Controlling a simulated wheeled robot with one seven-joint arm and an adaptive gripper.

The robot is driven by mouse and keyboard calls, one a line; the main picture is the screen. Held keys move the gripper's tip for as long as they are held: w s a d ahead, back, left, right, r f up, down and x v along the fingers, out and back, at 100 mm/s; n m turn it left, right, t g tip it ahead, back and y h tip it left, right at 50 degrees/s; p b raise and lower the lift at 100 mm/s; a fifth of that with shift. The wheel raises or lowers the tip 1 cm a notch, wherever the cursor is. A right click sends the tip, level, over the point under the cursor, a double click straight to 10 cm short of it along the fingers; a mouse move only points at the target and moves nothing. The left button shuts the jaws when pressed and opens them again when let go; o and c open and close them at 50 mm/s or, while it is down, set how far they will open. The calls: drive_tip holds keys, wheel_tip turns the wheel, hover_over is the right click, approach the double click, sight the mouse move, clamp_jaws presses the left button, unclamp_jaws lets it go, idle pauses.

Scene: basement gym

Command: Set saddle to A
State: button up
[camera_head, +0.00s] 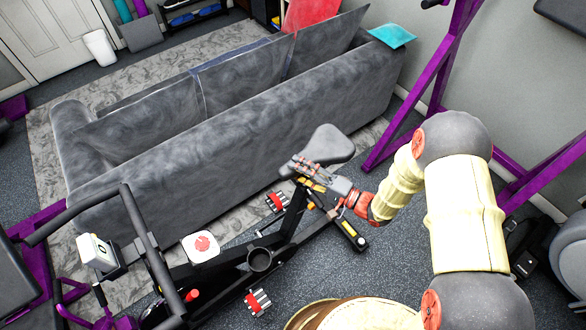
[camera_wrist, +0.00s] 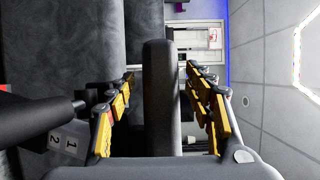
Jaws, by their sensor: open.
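The dark grey saddle (camera_head: 328,143) of the exercise bike sits on its post behind the sofa. My gripper (camera_head: 308,172) is open at the saddle, over its near side. In the wrist view a narrow dark grey part of the saddle (camera_wrist: 160,100) stands between my two yellow-padded fingers (camera_wrist: 162,112), with a visible gap on the right. Contact on the left is not clear. A light plate marked 1 and 2 (camera_wrist: 68,144) shows at the lower left of the wrist view, beside a black rod (camera_wrist: 45,120). No mark A is readable.
The bike's black frame (camera_head: 215,290) runs toward the handlebar (camera_head: 155,250) at the left. The grey sofa (camera_head: 230,120) stands close behind the bike. A purple rack (camera_head: 425,90) is at the right.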

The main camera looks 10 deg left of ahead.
drive_tip(key=shift+x, duration=1.05)
drive_tip(key=shift+c, duration=1.2)
drive_tip(key=c, duration=1.1)
clamp_jaws()
